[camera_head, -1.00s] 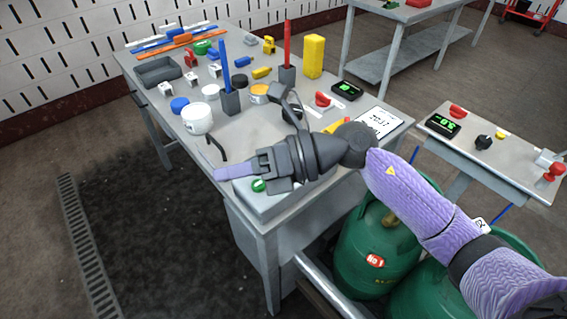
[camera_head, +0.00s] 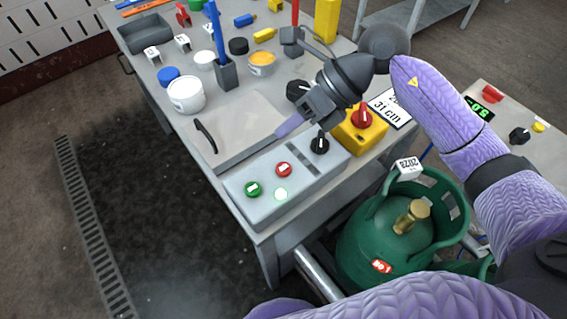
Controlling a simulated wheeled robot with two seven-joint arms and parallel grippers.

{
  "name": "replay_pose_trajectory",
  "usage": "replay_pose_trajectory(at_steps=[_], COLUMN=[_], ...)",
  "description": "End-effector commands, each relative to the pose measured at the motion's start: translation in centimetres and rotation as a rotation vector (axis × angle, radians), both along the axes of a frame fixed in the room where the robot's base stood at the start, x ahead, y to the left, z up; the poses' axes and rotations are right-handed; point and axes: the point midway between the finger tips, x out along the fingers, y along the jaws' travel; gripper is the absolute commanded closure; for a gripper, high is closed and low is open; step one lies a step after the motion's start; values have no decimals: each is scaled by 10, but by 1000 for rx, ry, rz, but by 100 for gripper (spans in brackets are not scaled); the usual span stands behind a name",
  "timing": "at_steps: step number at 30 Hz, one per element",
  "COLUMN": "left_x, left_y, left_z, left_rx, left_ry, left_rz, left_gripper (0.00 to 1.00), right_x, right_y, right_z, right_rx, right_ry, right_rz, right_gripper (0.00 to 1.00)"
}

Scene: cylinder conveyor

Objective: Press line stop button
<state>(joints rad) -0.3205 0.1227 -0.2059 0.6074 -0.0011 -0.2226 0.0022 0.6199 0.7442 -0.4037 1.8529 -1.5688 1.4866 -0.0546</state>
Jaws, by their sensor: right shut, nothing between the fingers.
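A grey control box (camera_head: 245,209) sits at the near corner of the workbench. On it are a red button (camera_head: 284,169), a green button (camera_head: 253,189), a pale lit round indicator (camera_head: 281,195) and a black knob (camera_head: 319,143). Which of these is the line stop button is not labelled legibly; the red one stands out. My right gripper (camera_head: 279,133) is shut and empty, its purple fingers pointing left and down. Its tips appear just behind the red button in the picture, apart from it; their height is hard to judge. My left gripper is not in view.
A yellow box with a red knob (camera_head: 363,116) stands right of the control box. A grey plate with a black handle (camera_head: 205,137) lies behind. A white tub (camera_head: 186,96) and pen holder (camera_head: 227,76) stand further back. A green gas cylinder (camera_head: 389,241) stands below.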

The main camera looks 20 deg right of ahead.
Motion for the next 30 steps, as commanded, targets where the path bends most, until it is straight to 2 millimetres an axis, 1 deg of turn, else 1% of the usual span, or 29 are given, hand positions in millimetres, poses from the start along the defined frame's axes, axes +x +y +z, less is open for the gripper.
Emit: replay_pose_trajectory(at_steps=[1, 5, 12, 16, 20, 30], left_x=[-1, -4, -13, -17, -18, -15], left_y=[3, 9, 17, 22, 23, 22], left_z=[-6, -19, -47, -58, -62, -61], left_rx=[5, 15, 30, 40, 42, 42], left_ry=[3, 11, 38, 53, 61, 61], left_rz=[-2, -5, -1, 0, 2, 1], left_gripper=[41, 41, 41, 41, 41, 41], right_x=[0, 0, 0, 0, 0, 0], right_y=[0, 0, 0, 0, 0, 0], right_z=[-8, -24, -61, -78, -84, -82], right_rx=[1, 2, 2, 0, 1, 1], right_ry=[2, 3, 3, 3, 1, 0], right_rz=[1, 1, 1, 1, 0, 0], right_gripper=[100, 100, 100, 100, 100, 100])
